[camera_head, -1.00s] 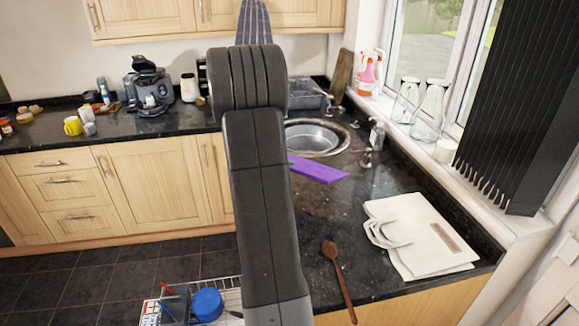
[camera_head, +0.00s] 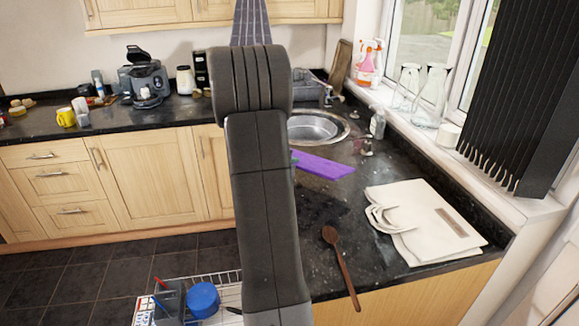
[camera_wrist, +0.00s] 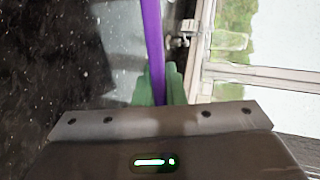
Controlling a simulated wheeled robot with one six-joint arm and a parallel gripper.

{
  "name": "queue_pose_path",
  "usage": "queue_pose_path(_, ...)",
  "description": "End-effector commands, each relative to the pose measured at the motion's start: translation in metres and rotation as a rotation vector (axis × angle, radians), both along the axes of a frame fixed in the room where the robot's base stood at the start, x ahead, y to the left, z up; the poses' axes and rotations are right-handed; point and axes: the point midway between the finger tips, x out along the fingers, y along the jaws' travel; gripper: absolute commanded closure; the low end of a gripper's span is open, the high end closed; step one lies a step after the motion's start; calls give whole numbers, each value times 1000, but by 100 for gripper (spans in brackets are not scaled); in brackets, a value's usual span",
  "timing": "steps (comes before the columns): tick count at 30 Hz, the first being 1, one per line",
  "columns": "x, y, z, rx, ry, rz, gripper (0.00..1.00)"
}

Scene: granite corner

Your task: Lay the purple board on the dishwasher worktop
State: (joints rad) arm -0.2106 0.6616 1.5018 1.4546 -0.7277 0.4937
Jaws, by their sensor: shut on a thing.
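The purple board (camera_head: 325,167) shows to the right of my arm in the head view, in front of the round sink. It appears flat and above the black speckled worktop (camera_head: 365,182); the exact gap cannot be told. In the wrist view the board (camera_wrist: 152,35) is seen edge-on as a narrow purple strip. My gripper (camera_wrist: 157,84) has its green fingers shut on the board's edge. In the head view my arm hides most of the gripper and the board's left end. No dishwasher front can be made out.
A wooden spoon (camera_head: 338,262) and a cream folded bag (camera_head: 425,222) lie on the near worktop. A tap (camera_head: 365,146) and soap bottle (camera_head: 377,123) stand beside the sink (camera_head: 312,128). Glass bottles (camera_head: 432,92) line the sill. A wire rack (camera_head: 228,282) with a blue tub is below.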

Motion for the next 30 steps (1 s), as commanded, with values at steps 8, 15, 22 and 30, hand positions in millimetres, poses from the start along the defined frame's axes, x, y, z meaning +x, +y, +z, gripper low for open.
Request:
queue_pose_path(8, 1, -8, -24, -11, -20, -1, 100)
queue_pose_path(15, 2, -15, -41, -21, -35, 0, 100)
queue_pose_path(22, 2, -16, -59, -23, -37, 0, 100)
queue_pose_path(30, 2, -15, -70, -23, -38, 1, 100)
